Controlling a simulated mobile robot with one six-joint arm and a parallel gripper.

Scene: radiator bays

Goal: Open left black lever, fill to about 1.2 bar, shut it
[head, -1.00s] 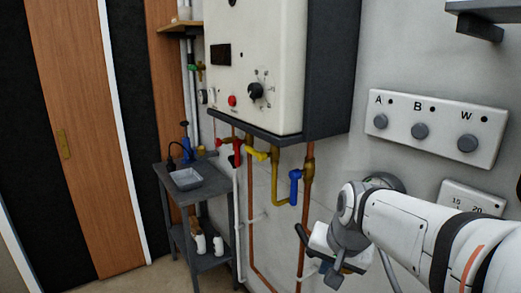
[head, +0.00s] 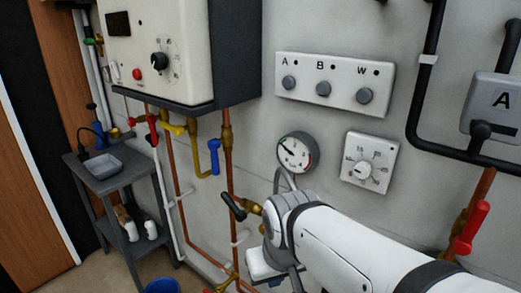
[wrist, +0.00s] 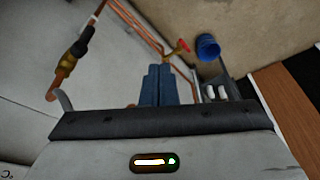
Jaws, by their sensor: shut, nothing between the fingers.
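A black lever (head: 233,207) sits on a brass valve (head: 252,207) on the piping under the boiler, left of my arm in the head view. The lever is tilted. The brass valve also shows at upper left in the wrist view (wrist: 76,50), apart from my fingers. A round pressure gauge (head: 297,152) hangs on the wall above my wrist; its needle points to the upper left, but its numbers are too small to read. My gripper (wrist: 158,85) is shut and empty in the wrist view, its two blue-grey fingers together. My wrist hides part of the pipework in the head view.
A grey side table (head: 85,168) stands at left. A blue bucket (wrist: 208,46) is on the floor. A red lever (head: 470,227) is at far right.

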